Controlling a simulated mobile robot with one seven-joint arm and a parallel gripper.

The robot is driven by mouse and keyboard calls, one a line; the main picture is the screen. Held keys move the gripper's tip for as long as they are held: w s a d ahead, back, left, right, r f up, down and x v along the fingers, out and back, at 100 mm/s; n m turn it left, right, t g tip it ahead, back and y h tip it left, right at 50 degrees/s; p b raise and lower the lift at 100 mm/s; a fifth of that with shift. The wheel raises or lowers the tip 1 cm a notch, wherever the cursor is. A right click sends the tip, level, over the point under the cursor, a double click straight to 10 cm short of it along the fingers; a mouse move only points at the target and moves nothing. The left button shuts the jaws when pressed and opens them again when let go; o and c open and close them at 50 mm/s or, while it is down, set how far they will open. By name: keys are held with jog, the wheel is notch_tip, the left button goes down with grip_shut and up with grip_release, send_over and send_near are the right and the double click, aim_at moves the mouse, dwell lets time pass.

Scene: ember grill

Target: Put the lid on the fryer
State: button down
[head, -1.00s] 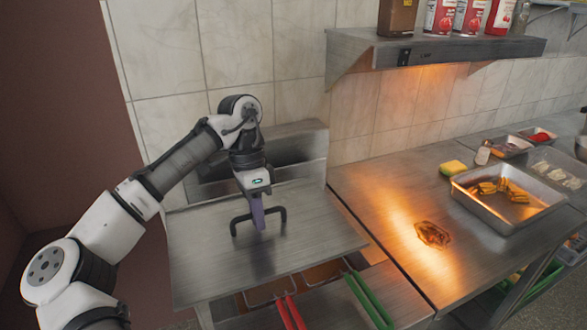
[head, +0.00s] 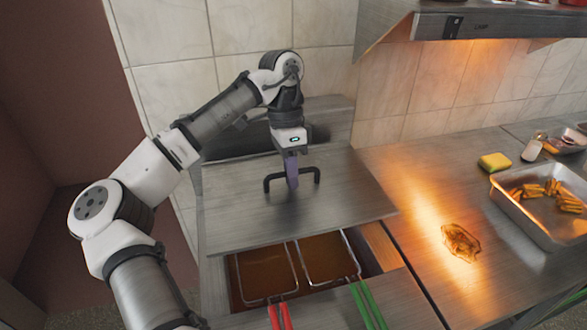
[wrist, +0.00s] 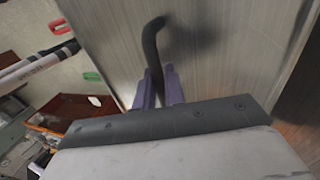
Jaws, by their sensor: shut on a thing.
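The fryer lid (head: 345,205) is a flat grey metal plate with a black arched handle (head: 270,183) on top. In the head view it lies level over the back part of the fryer, and I cannot tell whether it touches the fryer. The fryer's front part (head: 265,268) is uncovered and shows brown oil with two wire baskets, one with a red handle (head: 279,316) and one with a green handle (head: 367,305). My gripper (head: 292,184) points down over the lid and is shut on its handle. The wrist view shows the handle (wrist: 153,45) between my purple fingers (wrist: 158,88).
A steel counter (head: 420,200) with a dark stain (head: 461,243) adjoins on the right. A metal tray (head: 525,215) of fries and a yellow sponge (head: 495,162) stand there. A shelf (head: 480,25) hangs above. A tiled wall is behind.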

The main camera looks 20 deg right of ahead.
notch_tip(320, 180, down, 14)
jog(key=b, duration=1)
jog(key=shift+f, duration=0.15)
jog(key=shift+f, duration=0.35)
jog(key=c, duration=1.4)
grip_release()
